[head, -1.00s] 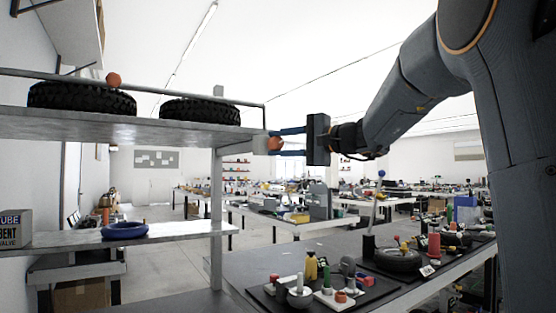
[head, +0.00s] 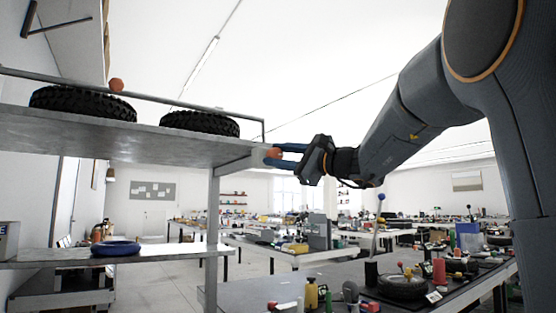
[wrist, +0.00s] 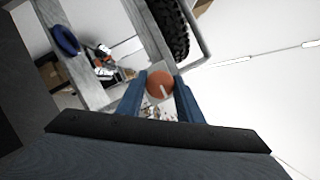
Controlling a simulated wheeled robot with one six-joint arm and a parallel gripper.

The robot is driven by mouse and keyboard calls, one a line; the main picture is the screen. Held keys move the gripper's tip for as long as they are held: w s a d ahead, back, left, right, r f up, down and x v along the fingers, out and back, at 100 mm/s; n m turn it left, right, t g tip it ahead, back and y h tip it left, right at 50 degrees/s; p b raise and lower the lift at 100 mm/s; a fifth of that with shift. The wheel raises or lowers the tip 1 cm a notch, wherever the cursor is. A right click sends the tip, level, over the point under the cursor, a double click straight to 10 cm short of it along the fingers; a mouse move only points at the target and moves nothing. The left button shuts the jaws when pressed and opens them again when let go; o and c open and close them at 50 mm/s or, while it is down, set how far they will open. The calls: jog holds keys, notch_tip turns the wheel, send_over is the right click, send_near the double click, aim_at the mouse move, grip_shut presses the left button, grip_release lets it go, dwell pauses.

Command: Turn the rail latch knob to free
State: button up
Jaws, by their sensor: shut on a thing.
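The rail latch knob (head: 272,154) is a round orange-red knob on the right end of the metal shelf. In the wrist view the knob (wrist: 158,84) shows its face with a short white line slanting on it, over a pale plate. My gripper (head: 281,154) has its two blue fingers closed on the knob from the right. In the wrist view my gripper (wrist: 161,80) has one finger on each side of it. The gripper body is tilted in the head view. A metal rail (head: 190,107) runs along the shelf edge.
Two black tyres (head: 83,103) (head: 200,123) lie on the upper shelf (head: 120,140). An orange ball-like piece (head: 116,84) is by the rail. A blue ring (head: 115,248) lies on the lower shelf. A cluttered bench (head: 440,291) stands below right. Air around my gripper is clear.

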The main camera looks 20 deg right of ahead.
dwell(0.3)
jog(key=o, duration=1)
jog(key=shift+o, duration=0.2)
jog(key=shift+s+d, duration=0.1)
jog(key=b+v, duration=0.1)
jog(key=v, duration=0.6)
jog(key=shift+s+d+f, duration=0.15)
jog(key=shift+s+d, duration=0.05)
jog(key=shift+f, duration=0.1)
jog(key=s+a+f+n+g+h+p, duration=0.1)
jog(key=s+a+f+g+p, duration=0.15)
jog(key=f, duration=0.75)
jog(key=s+a+f+n+g+h+p, duration=0.1)
jog(key=a+f+n+g+h, duration=0.2)
jog(key=f, duration=0.6)
jog(key=s+a+f+g+p, duration=0.2)
jog(key=a+f+g, duration=0.15)
jog(key=f, duration=0.65)
jog(key=s+d+f+n+g+h+p, duration=0.2)
jog(key=s+f+n, duration=0.4)
jog(key=s+f, duration=0.4)
jog(key=s+d+f+n+g+h+p, duration=0.2)
jog(key=s+f+n+g+h, duration=0.3)
jog(key=s+f, duration=0.5)
jog(key=s+n+h+p, duration=0.1)
jog(key=s+n, duration=0.1)
jog(key=s, duration=0.1)
jog(key=shift+s+f+p, duration=0.2)
jog(key=shift+f+p, duration=0.15)
jog(key=shift+f, duration=0.05)
